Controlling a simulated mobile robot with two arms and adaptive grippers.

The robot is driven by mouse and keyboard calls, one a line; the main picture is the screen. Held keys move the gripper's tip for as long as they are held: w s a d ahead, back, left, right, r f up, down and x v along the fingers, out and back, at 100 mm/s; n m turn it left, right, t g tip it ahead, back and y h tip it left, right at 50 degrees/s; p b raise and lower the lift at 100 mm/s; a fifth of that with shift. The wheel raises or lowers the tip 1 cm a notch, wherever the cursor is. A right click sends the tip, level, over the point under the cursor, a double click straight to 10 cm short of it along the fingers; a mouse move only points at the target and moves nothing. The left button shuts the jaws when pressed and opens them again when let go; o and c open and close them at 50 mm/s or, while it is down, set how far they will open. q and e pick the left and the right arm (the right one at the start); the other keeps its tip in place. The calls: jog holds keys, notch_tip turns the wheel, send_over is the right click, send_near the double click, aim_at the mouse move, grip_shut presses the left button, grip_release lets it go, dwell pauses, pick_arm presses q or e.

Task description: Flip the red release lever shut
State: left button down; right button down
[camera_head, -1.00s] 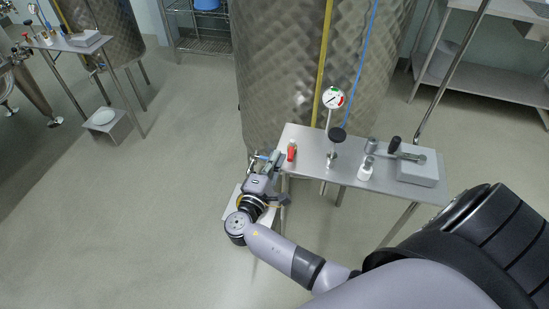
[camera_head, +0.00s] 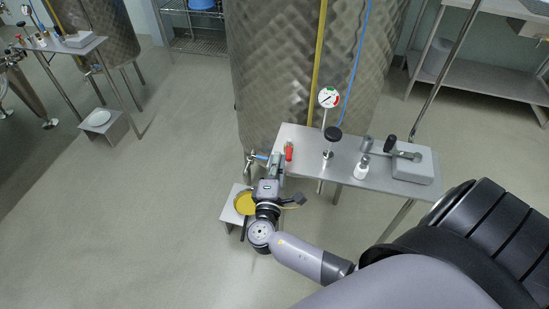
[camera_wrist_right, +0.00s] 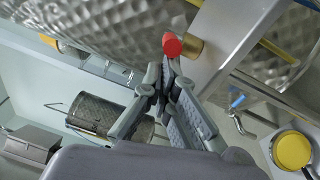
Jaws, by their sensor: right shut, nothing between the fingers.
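The red release lever (camera_head: 289,152) stands at the left end of the small steel table. In the right wrist view, its round red end (camera_wrist_right: 172,44) sits beside a brass fitting (camera_wrist_right: 192,50). My right gripper (camera_head: 276,160) is shut and empty, just left of the lever in the head view. In the right wrist view, its fingertips (camera_wrist_right: 168,66) are close below the red end; I cannot tell whether they touch it. My left gripper is not in view.
The steel table (camera_head: 313,148) also carries a gauge (camera_head: 329,97), a black knob (camera_head: 333,134), a white bottle (camera_head: 362,168) and a grey box (camera_head: 414,164). A steel vat (camera_head: 275,75) stands behind. A blue-handled tap (camera_wrist_right: 238,102) and a yellow dish (camera_head: 244,203) are near my gripper.

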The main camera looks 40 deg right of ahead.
aim_at(306, 167)
jog(key=s+d+n+t+y+b, duration=0.1)
jog(key=y, duration=0.1)
jog(key=s+n+t+y+b, duration=0.1)
jog(key=n+y, duration=0.1)
jog(key=d+n+t+y+b, duration=0.1)
jog(key=n+t+y, duration=0.1)
jog(key=shift+s+d+f+y, duration=0.25)
jog(key=shift+s+d+y, duration=0.05)
jog(key=shift+s+y, duration=0.1)
jog(key=shift+s+d+b, duration=0.15)
jog(key=shift+d+b, duration=0.05)
jog(key=shift+b, duration=0.2)
jog(key=d+b, duration=0.1)
jog(key=s+d+b, duration=0.1)
jog(key=shift+d+b, duration=0.1)
jog(key=shift+b, duration=0.2)
jog(key=shift+d+r+b, duration=0.15)
jog(key=shift+d+b, duration=0.95)
jog(key=shift+d, duration=0.2)
jog(key=shift+d+b, duration=0.3)
jog(key=shift+d, duration=0.15)
jog(key=shift+r, duration=0.1)
